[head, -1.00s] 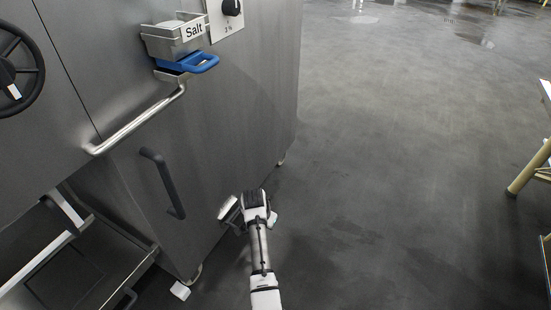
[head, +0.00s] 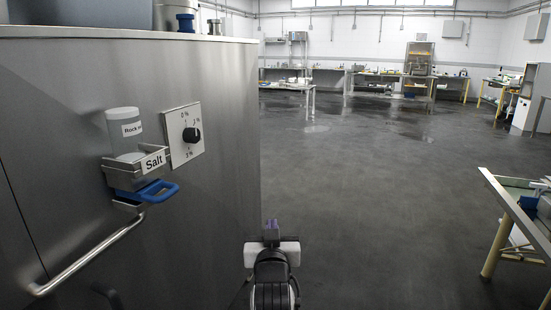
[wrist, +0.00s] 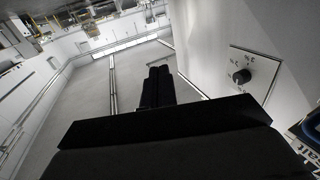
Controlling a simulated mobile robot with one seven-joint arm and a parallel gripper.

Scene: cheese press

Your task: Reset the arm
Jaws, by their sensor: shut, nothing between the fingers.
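My gripper (wrist: 157,88) shows in the wrist view with its two dark fingers together and nothing between them. In the head view my arm rises at the bottom centre, in front of the right edge of the steel machine (head: 225,140). The hand there is seen from behind, and its fingertips are hard to make out. In the wrist view the fingers point past the machine's dial panel (wrist: 247,76) toward the far room, touching nothing that I can see.
A table (head: 503,205) stands at right. Open floor (head: 380,190) lies between; benches line the far wall.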

